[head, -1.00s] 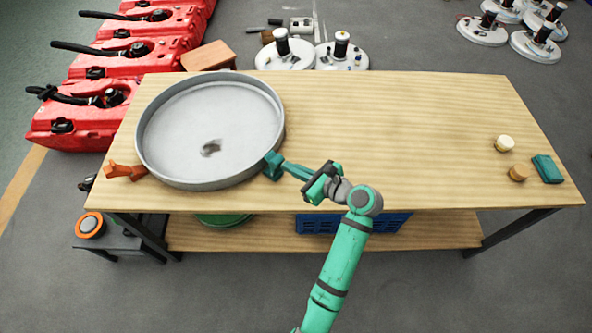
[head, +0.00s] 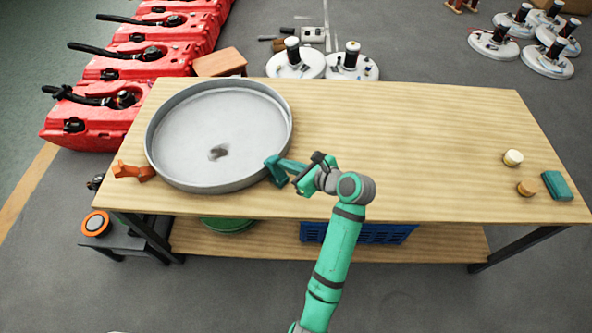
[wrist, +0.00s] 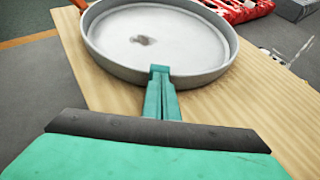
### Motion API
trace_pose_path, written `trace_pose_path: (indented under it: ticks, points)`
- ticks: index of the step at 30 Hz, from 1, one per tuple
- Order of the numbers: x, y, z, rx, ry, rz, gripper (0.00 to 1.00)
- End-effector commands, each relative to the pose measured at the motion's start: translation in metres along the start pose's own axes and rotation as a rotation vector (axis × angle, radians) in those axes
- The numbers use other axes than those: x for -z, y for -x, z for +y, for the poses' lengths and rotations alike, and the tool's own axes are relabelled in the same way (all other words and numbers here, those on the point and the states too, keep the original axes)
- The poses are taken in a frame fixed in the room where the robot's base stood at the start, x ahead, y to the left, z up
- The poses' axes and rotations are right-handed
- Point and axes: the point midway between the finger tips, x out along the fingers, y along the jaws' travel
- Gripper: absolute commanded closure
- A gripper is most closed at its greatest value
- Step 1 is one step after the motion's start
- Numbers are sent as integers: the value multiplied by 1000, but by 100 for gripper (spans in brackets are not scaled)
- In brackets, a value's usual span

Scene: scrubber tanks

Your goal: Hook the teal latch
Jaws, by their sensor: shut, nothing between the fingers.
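The teal latch (head: 275,167) stands at the lower right rim of a large round grey pan (head: 168,181) on the workbench. Its teal lever (head: 294,164) reaches from the rim toward my gripper (head: 307,180). My gripper is shut and empty, close to the lever's end; contact is unclear.
An orange latch-like part (head: 133,171) sits at the pan's left. Two small round pieces, one cream (head: 512,158) and one tan (head: 526,187), lie at the right beside a teal block (head: 557,185). The middle of the wooden bench (head: 410,140) is clear.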

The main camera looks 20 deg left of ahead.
Motion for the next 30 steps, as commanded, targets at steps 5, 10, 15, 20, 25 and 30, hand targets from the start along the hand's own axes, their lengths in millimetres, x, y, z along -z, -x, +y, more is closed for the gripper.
trace_pose_path:
  ticks: [5,10,15,20,25,30]
  points:
    - [-8,-9,0,-1,0,1,100]
    - [-11,-14,0,0,-1,1,100]
    - [-14,-18,0,0,-1,0,100]
    - [-15,-19,0,0,0,0,100]
    - [-16,-21,1,-3,2,-1,100]
    - [-17,-24,5,-10,5,0,100]
